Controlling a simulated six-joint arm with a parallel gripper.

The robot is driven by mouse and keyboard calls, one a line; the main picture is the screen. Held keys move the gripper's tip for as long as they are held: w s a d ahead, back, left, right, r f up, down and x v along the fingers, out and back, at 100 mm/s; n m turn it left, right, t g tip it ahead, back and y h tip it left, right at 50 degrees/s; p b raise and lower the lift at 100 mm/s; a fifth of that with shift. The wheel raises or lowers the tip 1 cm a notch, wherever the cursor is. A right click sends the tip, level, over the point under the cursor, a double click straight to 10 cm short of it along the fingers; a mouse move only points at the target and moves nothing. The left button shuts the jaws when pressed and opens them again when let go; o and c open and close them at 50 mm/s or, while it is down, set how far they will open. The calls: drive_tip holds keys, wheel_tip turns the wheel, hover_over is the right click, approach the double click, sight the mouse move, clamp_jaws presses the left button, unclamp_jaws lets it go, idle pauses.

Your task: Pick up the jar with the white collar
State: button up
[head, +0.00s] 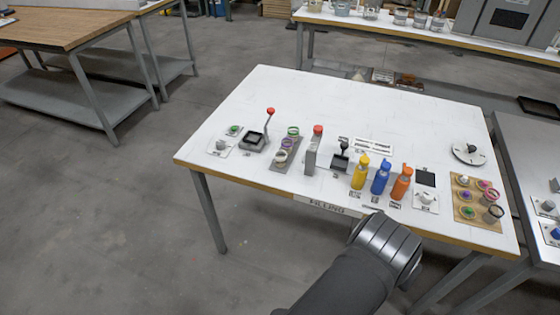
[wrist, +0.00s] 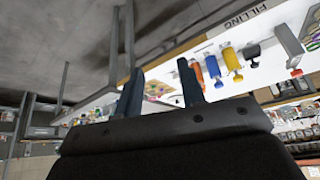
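A jar with a whitish collar (head: 281,157) stands upright at the front end of a grey rack on the white table, left of centre in the head view. Jars with a purple collar (head: 287,145) and a green collar (head: 293,132) stand behind it in the same rack. My gripper (wrist: 160,80) shows in the wrist view with its two fingers apart and nothing between them. In the head view my arm is at the table's front edge, well right of that rack, and its fingers are hidden. I cannot pick out the white-collared jar in the wrist view.
Yellow (head: 360,172), blue (head: 380,177) and orange (head: 401,183) bottles stand near the front edge. A wooden board (head: 465,210) with several coloured-collared jars is at the right. A red-knobbed lever device (head: 255,138) stands left of the grey rack. The table's back half is mostly clear.

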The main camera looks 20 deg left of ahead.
drive_tip(key=o, duration=0.5)
